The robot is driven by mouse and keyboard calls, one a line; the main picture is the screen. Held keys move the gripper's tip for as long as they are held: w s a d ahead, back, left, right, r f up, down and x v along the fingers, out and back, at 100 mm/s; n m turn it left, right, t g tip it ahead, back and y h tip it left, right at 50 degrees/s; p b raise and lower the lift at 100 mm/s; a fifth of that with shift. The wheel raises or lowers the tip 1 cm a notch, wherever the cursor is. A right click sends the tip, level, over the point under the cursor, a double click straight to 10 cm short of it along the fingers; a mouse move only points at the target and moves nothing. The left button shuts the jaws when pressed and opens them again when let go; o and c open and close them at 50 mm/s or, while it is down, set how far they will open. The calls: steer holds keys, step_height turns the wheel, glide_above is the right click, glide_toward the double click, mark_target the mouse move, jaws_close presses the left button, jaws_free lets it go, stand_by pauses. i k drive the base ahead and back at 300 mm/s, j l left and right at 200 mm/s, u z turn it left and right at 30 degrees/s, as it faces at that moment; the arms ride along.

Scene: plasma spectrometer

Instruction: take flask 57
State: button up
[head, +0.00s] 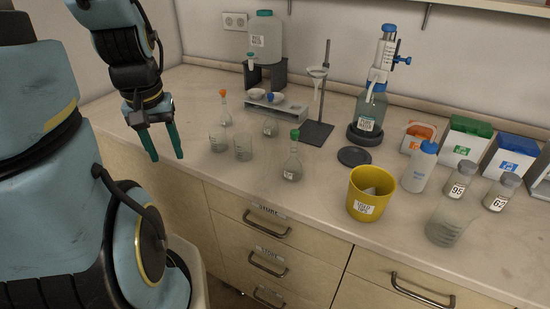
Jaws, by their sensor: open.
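No number 57 can be read in the head view, so I cannot tell which flask is 57. A flask with a green stopper (292,163) stands upright near the front of the bench, with a small unreadable label. A flask with an orange stopper (225,112) stands further back and left. A flask with a blue stopper (270,125) stands by a low grey stand. My gripper (166,157) has green fingers, spread apart and empty, pointing down near the bench's front left edge. It is left of all the flasks and touches none.
Two beakers (243,148) stand between my gripper and the green-stoppered flask. A yellow bin (370,192), white wash bottle (419,168) and jars marked 95 (458,187) and 62 (500,193) stand right. A funnel stand (318,128) is behind. Drawers (262,222) are below the bench.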

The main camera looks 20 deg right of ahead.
mark_target(292, 168)
steer(key=u, duration=0.5)
steer(key=k+l+u, duration=0.1)
steer(key=u, duration=0.9)
steer(key=k+l, duration=0.1)
steer(key=k, duration=0.55)
steer(key=k+l+u, duration=0.1)
steer(key=k, duration=0.55)
